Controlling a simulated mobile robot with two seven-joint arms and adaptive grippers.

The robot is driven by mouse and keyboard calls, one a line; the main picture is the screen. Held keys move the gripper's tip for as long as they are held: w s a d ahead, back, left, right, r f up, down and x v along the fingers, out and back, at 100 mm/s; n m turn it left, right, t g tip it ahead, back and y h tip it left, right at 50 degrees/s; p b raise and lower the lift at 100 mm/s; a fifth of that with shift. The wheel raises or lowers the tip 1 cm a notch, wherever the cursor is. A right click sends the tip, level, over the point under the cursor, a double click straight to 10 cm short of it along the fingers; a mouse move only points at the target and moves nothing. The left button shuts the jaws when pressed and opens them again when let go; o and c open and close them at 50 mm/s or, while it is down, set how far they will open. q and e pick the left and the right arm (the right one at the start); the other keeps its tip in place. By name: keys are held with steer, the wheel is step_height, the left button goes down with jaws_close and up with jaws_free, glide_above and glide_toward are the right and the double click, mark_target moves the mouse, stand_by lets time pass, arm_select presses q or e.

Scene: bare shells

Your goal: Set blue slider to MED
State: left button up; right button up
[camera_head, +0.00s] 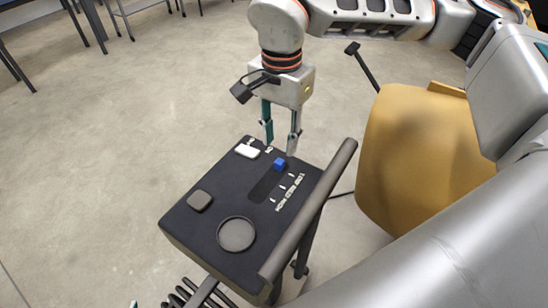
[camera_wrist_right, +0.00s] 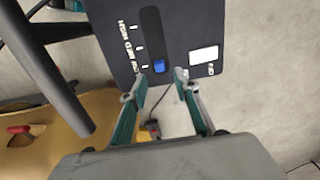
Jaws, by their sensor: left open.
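A dark control panel (camera_head: 205,236) holds a blue slider (camera_head: 280,164) at the far end of its dark slot (camera_head: 264,186). Three white marks with small labels run beside the slot; the slider is level with the end mark that seems to read LOW. My right gripper (camera_head: 281,146) is open and empty, pointing down just above that end of the panel. In the right wrist view the blue slider (camera_wrist_right: 159,66) shows between the two fingertips (camera_wrist_right: 158,84), with no clear contact.
A white switch (camera_head: 247,150), a grey square button (camera_head: 200,200) and a round dial (camera_head: 236,234) are on the panel. A dark bar (camera_head: 315,205) rises along its right side. A tan chair (camera_head: 415,150) stands to the right.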

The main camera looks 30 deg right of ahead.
mark_target(279, 161)
step_height(279, 161, down, 7)
steer(key=shift+r, duration=0.15)
jaws_close()
